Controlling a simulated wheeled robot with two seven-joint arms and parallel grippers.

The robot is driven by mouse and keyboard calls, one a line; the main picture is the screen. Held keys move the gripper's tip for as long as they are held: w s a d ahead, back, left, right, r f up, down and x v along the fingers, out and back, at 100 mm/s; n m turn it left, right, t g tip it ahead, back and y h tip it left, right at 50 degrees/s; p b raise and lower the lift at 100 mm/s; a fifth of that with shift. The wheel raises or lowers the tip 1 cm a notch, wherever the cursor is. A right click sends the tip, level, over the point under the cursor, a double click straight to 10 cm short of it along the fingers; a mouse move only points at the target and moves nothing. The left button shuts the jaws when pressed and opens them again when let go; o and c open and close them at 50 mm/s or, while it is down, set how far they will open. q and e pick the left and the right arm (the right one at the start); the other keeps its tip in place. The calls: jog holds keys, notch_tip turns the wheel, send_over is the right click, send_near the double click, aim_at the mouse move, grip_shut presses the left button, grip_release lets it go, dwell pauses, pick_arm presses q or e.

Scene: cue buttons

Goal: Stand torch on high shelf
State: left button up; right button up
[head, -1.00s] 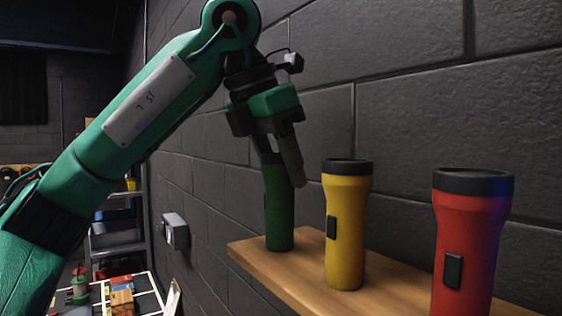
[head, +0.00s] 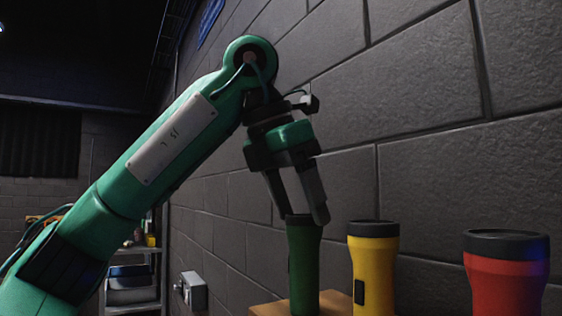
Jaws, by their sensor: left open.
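A green torch (head: 304,268) stands upright at the left end of a wooden shelf (head: 268,309) on the wall. A yellow torch (head: 374,272) and a red torch (head: 505,278) stand upright to its right, each with a black top. My left gripper (head: 302,216) is open, with its fingers pointing down at the top of the green torch. The fingertips are at the torch's rim; I cannot tell whether they touch it. My right gripper is not in view.
A dark block wall (head: 430,120) runs close behind the shelf and torches. A grey box (head: 192,291) is fixed to the wall left of the shelf. A metal rack (head: 133,280) with bins stands further back at the left.

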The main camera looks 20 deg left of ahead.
pick_arm(q)
jog(key=v, duration=0.8)
jog(key=shift+s+r, duration=0.2)
jog(key=shift+r, duration=0.05)
